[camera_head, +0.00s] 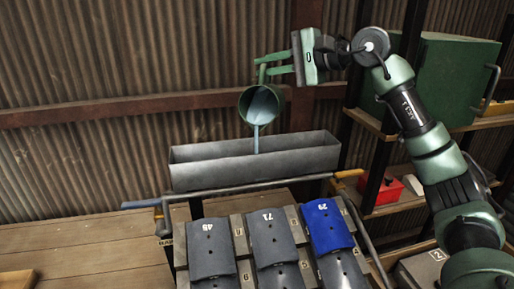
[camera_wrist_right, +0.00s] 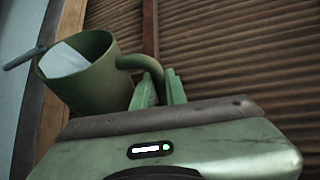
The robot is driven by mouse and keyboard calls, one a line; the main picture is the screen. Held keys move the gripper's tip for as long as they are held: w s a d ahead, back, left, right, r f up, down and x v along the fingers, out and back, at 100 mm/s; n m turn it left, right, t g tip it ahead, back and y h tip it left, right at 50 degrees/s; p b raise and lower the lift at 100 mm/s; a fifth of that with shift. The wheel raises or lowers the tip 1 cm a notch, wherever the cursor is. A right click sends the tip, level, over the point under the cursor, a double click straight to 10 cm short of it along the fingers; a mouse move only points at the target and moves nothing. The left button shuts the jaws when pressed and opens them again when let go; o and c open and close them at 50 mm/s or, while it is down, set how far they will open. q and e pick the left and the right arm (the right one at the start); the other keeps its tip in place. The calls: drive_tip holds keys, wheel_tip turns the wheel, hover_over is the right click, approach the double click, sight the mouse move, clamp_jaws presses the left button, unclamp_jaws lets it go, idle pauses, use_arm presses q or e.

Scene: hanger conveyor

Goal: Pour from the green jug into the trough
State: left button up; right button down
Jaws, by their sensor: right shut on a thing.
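The green jug (camera_head: 245,100) is tilted over the grey metal trough (camera_head: 200,178), its mouth turned down and towards me. Pale blue liquid fills its mouth, and a thin stream falls from the lip into the trough. My right gripper (camera_head: 268,72) is shut on the jug's handle, above the trough. In the right wrist view the jug (camera_wrist_right: 100,88) shows with its handle between the fingers of my right gripper (camera_wrist_right: 160,90). The trough's inside floor is mostly hidden by its front wall. My left gripper is not in view.
Numbered grey plates (camera_head: 210,250) and a blue plate (camera_head: 327,226) hang in front of the trough, below a metal rail (camera_head: 250,185). A green cabinet (camera_head: 450,80) and a red box (camera_head: 388,191) sit on shelves at right. A corrugated wall stands behind.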

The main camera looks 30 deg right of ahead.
sight(264, 74)
drive_tip(key=shift+s+a+f+n+b, duration=0.2)
drive_tip(key=shift+s+n+b, duration=0.1)
drive_tip(key=shift+b, duration=0.25)
drive_tip(key=shift+a, duration=0.1)
idle(0.6)
drive_tip(key=shift+s+a+f+n+t+b, duration=0.3)
drive_tip(key=shift+s+n+t+b, duration=0.1)
drive_tip(key=shift+b, duration=0.65)
drive_tip(key=shift+s+a, duration=0.1)
idle(0.3)
drive_tip(key=shift+s+a+f+n+b, duration=0.15)
drive_tip(key=shift+s+a+n+b, duration=0.2)
drive_tip(key=shift+b, duration=0.55)
drive_tip(key=shift+s+t, duration=0.1)
drive_tip(key=shift+t, duration=0.2)
